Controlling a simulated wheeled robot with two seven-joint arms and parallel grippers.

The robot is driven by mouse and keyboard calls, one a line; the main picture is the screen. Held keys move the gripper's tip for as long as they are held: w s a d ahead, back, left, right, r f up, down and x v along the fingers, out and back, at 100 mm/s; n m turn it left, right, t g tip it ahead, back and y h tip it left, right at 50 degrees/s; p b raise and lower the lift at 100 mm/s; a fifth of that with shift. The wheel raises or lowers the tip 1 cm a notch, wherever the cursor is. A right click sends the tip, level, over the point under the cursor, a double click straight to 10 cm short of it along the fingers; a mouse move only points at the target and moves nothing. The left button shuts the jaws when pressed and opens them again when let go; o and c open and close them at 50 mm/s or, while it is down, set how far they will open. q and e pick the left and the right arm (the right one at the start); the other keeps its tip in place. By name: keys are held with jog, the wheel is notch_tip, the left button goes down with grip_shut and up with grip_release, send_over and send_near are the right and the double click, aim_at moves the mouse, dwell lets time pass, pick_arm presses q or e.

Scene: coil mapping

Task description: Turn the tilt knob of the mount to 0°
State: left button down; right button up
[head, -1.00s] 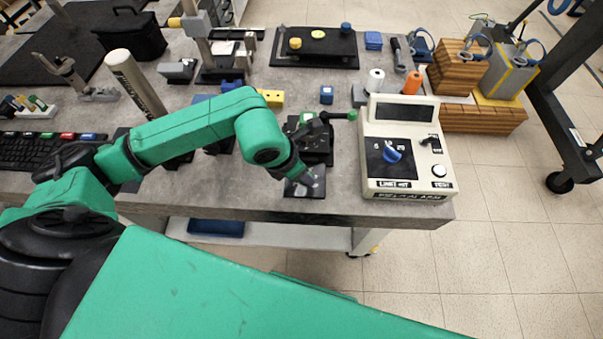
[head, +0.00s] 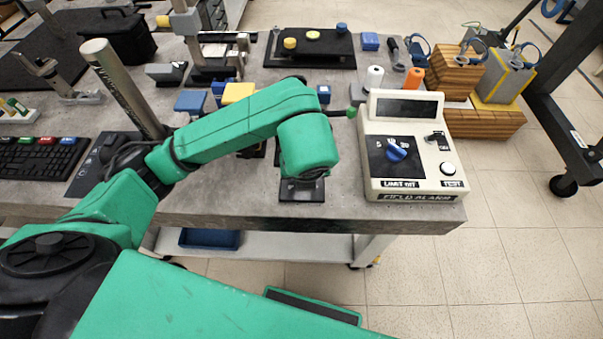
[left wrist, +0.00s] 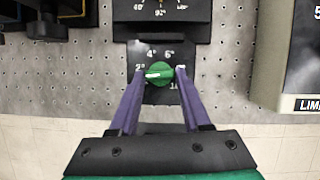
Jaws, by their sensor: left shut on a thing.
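The mount is a black block on the grey bench. Its near plate (head: 302,191) shows just below my wrist in the head view, and most of the mount is hidden by my left arm. In the left wrist view the green tilt knob (left wrist: 159,74) sits on a black dial face (left wrist: 160,97) with white degree marks. The knob's white pointer points left, just below the 2° mark; the lower left of the scale is hidden by a finger. My left gripper (left wrist: 160,72) is shut on the knob, one purple finger on each side. My right gripper is not in view.
A second black dial plate (left wrist: 160,20) lies beyond the knob. A cream field alarm box (head: 412,150) with a blue knob stands close to the right. A green-tipped rod (head: 350,112) sticks out toward it. A keyboard (head: 38,157) lies left; the bench's front edge is near.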

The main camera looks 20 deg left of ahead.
pick_arm(q)
jog(key=n+p, duration=0.1)
jog(key=n+y+p, duration=0.1)
jog(key=n, duration=0.1)
jog(key=shift+w+d+r+n+g+p, duration=0.15)
jog(key=shift+r+n+g+p, duration=0.15)
jog(key=shift+r+g+p, duration=0.1)
jog(key=shift+d+f+n+g+y+p, duration=0.1)
jog(key=shift+f+n+g+y+p, duration=0.1)
jog(key=shift+n+p, duration=0.3)
jog(key=shift+f+n+g+y+p, duration=0.1)
jog(key=shift+n+y+p, duration=0.15)
jog(key=shift+n, duration=0.35)
jog(key=c, duration=0.6)
grip_release()
jog(key=shift+c, duration=0.2)
jog(key=shift+f, duration=0.1)
